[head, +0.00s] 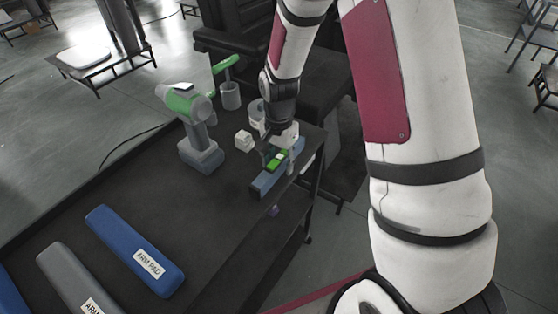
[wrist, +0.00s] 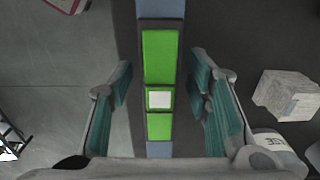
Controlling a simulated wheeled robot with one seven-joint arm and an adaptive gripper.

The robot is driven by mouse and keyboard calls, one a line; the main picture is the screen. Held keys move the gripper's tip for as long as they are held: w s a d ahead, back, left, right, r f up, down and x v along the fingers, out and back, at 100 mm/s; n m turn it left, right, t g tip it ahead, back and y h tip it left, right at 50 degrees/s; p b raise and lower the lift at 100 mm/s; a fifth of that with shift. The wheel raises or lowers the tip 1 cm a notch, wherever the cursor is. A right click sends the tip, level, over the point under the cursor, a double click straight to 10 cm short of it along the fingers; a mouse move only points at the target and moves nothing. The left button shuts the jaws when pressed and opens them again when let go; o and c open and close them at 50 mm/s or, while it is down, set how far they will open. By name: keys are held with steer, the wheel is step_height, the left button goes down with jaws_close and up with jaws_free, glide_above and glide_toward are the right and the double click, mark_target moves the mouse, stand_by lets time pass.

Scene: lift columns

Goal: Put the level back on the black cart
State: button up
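The level (head: 264,183) is a long blue-grey bar with bright green panels, and it lies along the right edge of the black cart (head: 150,190). In the wrist view the level (wrist: 159,60) runs up the middle of the picture, with a small white window between its green panels. My gripper (head: 278,152) is over the level. In the wrist view my gripper (wrist: 160,88) is open, with one teal-padded finger on each side of the level and a gap on both sides. In the head view the gripper hides part of the level.
A green-and-grey drill (head: 200,140), a small white box (head: 243,140) and a grey cup (head: 230,97) stand near the level. A blue arm pad (head: 135,250) and a grey one (head: 75,280) lie at the near end. The cart's middle is clear. Floor shows past its right edge.

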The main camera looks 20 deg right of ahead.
step_height(320, 180, up, 12)
steer(key=f, duration=0.1)
step_height(320, 180, up, 8)
steer(key=n+t, duration=0.1)
steer(key=n, duration=0.1)
glide_above(279, 158)
steer(key=s, duration=0.4)
steer(key=s+r+n+t, duration=0.1)
steer(key=s+r+n, duration=0.3)
steer(key=s, duration=0.6)
steer(key=s+r+n+t, duration=0.1)
steer(key=s+r+n, duration=0.3)
steer(key=s, duration=0.7)
steer(key=shift+d+r+n+t+p, duration=0.15)
steer(key=shift+r+n+t+p, duration=0.15)
steer(key=shift+r+n+t, duration=0.1)
steer(key=shift+s, duration=0.1)
steer(key=shift+r+p, duration=0.65)
steer(key=shift+r, duration=0.15)
